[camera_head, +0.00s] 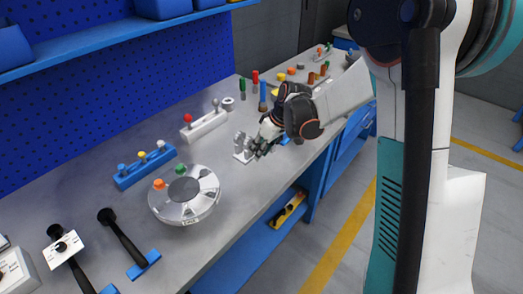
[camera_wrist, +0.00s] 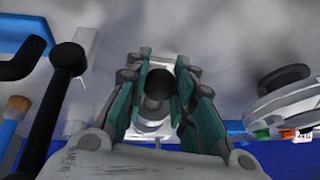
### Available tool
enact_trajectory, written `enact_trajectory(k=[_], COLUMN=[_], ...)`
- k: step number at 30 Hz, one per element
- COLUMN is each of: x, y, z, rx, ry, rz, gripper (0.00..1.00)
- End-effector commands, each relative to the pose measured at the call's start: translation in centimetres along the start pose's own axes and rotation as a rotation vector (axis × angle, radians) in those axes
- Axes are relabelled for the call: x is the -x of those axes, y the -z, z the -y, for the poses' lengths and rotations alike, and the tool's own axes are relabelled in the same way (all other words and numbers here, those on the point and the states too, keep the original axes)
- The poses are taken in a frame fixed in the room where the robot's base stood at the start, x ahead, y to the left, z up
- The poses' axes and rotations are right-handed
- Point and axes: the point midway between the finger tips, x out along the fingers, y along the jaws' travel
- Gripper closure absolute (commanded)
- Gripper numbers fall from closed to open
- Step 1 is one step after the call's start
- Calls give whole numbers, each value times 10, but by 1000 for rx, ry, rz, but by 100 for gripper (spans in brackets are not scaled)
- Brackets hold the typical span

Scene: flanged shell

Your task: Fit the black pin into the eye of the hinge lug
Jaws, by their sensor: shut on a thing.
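My gripper (camera_head: 262,148) is low over the bench, immediately right of the pale grey hinge lug (camera_head: 243,148), which stands upright on a small plate. In the wrist view my gripper (camera_wrist: 163,68) is shut on the black pin (camera_wrist: 159,82), whose dark round end shows between the teal fingers. A light grey shape lies below the pin there; I cannot tell if it is the lug. The fingers hide the pin in the head view. The lug's eye is too small to make out, and I cannot tell whether the pin touches it.
The round flanged shell (camera_head: 184,194) with orange and green knobs sits front left of the lug. A white block with a red knob (camera_head: 203,125) and a blue rack (camera_head: 145,167) stand behind. Several coloured tools stand upright at the back. The bench's front edge is close.

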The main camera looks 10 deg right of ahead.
Motion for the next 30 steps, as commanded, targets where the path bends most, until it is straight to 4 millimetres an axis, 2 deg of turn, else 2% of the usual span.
enact_trajectory(k=[12,13,15,16,26,30], x=[-4,-4,-4,-4,-3,7], y=[9,9,9,9,9,9], z=[0,0,0,0,0,0], rx=[1,1,1,1,0,-1], ry=[0,0,0,0,0,0], rz=[0,0,-1,-1,0,0], gripper=[100,73,57,54,54,54])
